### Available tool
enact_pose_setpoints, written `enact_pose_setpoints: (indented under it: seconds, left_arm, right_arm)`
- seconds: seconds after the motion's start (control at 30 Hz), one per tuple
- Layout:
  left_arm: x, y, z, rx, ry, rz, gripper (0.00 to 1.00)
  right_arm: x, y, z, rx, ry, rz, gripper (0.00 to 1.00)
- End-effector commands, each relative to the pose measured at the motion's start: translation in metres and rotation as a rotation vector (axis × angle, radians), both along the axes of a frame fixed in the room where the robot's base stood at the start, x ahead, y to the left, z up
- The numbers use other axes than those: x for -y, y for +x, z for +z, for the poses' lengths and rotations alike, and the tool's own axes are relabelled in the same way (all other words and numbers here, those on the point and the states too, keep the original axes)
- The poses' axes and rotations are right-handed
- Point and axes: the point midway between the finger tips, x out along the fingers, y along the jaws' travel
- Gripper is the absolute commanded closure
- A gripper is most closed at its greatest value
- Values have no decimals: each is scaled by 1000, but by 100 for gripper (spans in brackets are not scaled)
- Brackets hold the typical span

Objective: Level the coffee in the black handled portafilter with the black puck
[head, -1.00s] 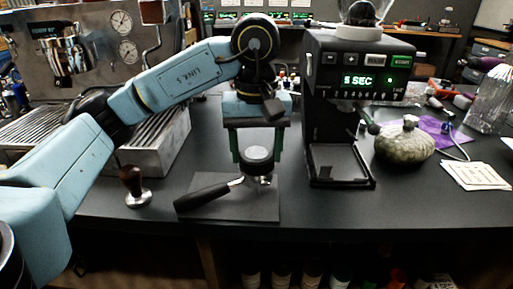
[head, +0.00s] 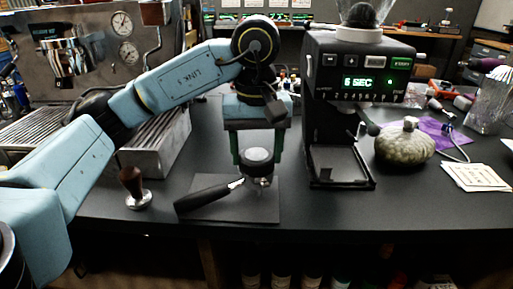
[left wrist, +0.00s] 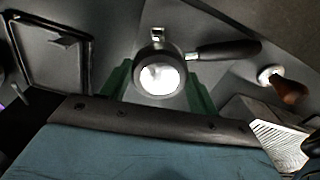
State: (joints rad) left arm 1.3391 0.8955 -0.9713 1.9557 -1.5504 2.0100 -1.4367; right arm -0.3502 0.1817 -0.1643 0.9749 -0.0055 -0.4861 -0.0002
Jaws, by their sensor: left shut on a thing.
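The black-handled portafilter (head: 208,195) lies on a dark mat (head: 262,210), its handle pointing to the lower left; in the left wrist view its handle (left wrist: 228,50) points right. The black puck (head: 258,155), with a pale shiny top, sits at the portafilter's head, between the green fingers of my left gripper (head: 257,160). The gripper points down and is shut on the puck. In the left wrist view the puck (left wrist: 160,78) covers the basket, so the coffee is hidden. I cannot tell whether the puck is fully seated. My right gripper is not in view.
A wooden-handled tamper (head: 136,188) stands left of the mat. A black grinder (head: 358,120) with a lit display is close on the right, beside a round speckled jar (head: 404,145). An espresso machine (head: 80,60) is at the back left. The counter front right is clear.

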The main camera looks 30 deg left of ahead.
Motion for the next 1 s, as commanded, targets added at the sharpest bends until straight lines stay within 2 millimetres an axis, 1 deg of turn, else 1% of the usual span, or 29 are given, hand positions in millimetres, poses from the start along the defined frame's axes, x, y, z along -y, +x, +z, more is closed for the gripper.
enact_pose_setpoints:
  seconds: [1.0]
  left_arm:
    - [1, 1, 1, 1, -1, 660, 76]
  right_arm:
    - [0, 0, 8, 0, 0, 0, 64]
